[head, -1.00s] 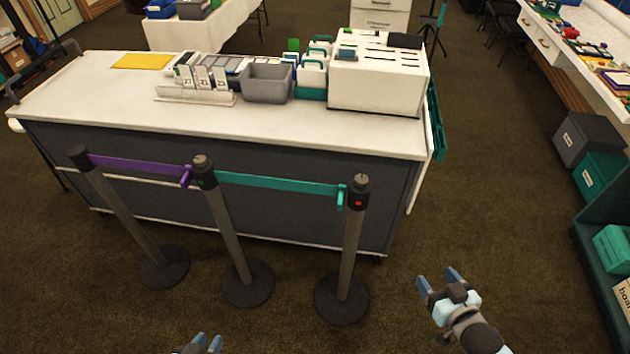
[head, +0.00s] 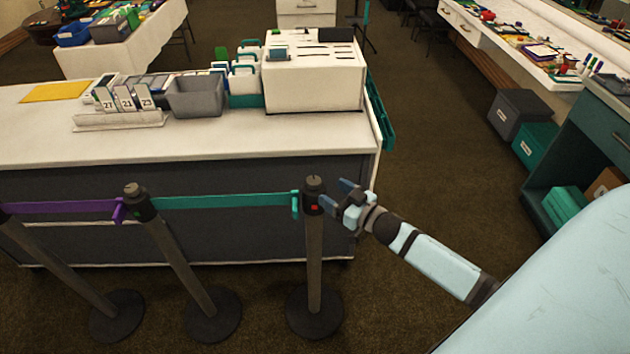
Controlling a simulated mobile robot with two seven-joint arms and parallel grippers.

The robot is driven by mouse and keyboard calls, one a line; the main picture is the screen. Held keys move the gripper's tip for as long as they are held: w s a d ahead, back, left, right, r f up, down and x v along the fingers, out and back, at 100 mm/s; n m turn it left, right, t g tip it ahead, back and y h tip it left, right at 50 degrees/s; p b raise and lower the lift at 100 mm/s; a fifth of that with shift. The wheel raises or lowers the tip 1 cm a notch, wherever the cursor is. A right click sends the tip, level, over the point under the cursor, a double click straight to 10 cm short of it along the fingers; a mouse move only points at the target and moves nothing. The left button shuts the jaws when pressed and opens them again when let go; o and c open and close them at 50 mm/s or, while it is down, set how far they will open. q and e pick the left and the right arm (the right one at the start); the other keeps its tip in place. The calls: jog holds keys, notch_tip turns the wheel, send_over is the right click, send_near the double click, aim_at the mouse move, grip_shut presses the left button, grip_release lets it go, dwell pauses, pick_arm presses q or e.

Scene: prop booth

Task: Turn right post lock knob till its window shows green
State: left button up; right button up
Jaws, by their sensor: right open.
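The right post (head: 314,262) stands upright on its round black base in front of the counter. Its black head carries a lock knob (head: 314,183) on top. A small window (head: 313,208) on the head's front shows red. A teal belt (head: 225,200) runs from this head left to the middle post (head: 178,256). My right gripper (head: 334,195) is open, with its blue fingers right beside the head's right side, pointing left. Whether a finger touches the head I cannot tell. My left gripper is out of view.
The white-topped counter (head: 200,148) stands close behind the posts, with a white slotted box (head: 313,84) and a grey bin (head: 195,97) on it. A purple belt (head: 60,207) runs left from the middle post.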

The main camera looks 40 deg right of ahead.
aim_at(319, 184)
jog(key=x, duration=0.6)
jog(key=shift+w+a, duration=0.15)
jog(key=shift+c, duration=0.2)
jog(key=c, duration=0.9)
